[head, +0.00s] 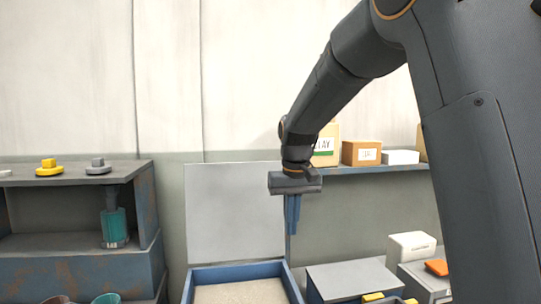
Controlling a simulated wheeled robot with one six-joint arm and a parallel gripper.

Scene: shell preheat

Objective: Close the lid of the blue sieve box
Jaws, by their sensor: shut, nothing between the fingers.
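The blue sieve box (283,270) stands at the bottom middle of the head view, cut off by the lower edge. Pale sand-like material fills it. Its grey lid (226,212) stands upright at the back of the box, so the box is open. My gripper (292,230) points down in front of the lid's right edge, above the back right part of the box. Its blue fingers are together and hold nothing. I cannot tell whether they touch the lid.
Right of the box is a grey-topped box (352,278), with white boxes (411,246) and an orange item (437,267) beyond. A shelf (365,169) behind holds cartons (361,153). A blue cabinet (80,268) with a teal bottle (114,226) stands left.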

